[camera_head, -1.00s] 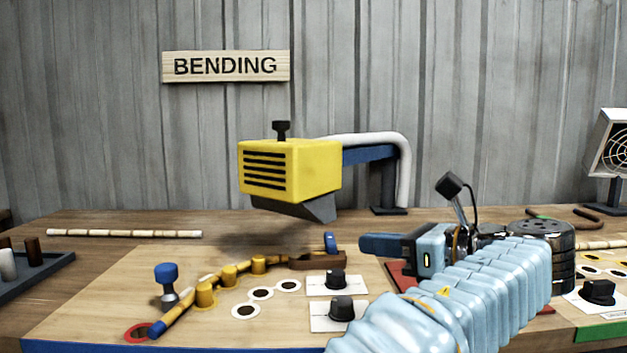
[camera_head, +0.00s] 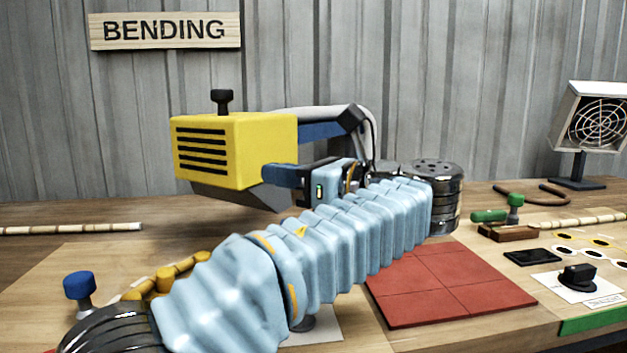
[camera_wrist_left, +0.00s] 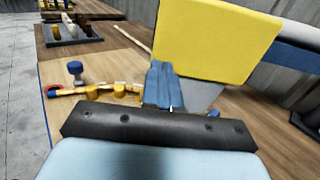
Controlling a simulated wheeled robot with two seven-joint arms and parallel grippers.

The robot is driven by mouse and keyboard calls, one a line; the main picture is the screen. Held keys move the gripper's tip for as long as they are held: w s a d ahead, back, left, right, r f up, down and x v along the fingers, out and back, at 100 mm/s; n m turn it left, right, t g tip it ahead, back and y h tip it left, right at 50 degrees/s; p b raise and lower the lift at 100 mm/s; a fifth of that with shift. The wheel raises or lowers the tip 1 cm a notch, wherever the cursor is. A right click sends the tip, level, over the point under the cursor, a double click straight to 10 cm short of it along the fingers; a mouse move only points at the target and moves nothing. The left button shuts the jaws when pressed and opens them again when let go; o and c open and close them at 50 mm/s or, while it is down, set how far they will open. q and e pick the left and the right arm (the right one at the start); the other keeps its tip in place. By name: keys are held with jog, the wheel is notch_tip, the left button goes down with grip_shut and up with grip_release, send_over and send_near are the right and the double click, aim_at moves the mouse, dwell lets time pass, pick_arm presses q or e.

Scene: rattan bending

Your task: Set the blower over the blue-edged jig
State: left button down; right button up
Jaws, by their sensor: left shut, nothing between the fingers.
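The blower (camera_head: 235,150) is a yellow box with black slots, a black knob on top and a grey nozzle below. It hangs from a blue arm above the bench, and its yellow side fills the upper right of the left wrist view (camera_wrist_left: 215,40). The jig (camera_head: 120,262) is a pale wooden board at front left, partly behind my arm; its blue edge shows in the left wrist view (camera_wrist_left: 50,120). My left gripper (camera_head: 272,173) is shut and empty, its blue fingers at the blower's right side; I cannot tell whether they touch. My right gripper is out of view.
A blue-topped knob (camera_head: 79,287) and yellow pegs (camera_head: 178,273) stand on the jig. A heater with a round grille (camera_head: 590,125) is at far right.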

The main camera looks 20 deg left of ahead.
aim_at(216, 166)
pick_arm(q)
jog(key=shift+w+a, duration=0.15)
jog(key=shift+a, duration=0.85)
jog(key=shift+w+a, duration=0.1)
jog(key=shift+a, duration=0.9)
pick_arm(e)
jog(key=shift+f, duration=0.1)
pick_arm(q)
jog(key=a+t, duration=0.1)
jog(key=a, duration=0.3)
jog(key=a+m+t, duration=0.1)
jog(key=a, duration=0.3)
jog(key=shift+a+m+b, duration=0.3)
jog(key=shift+a, duration=0.05)
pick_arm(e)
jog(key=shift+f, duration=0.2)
pick_arm(q)
jog(key=shift+w+d, duration=0.1)
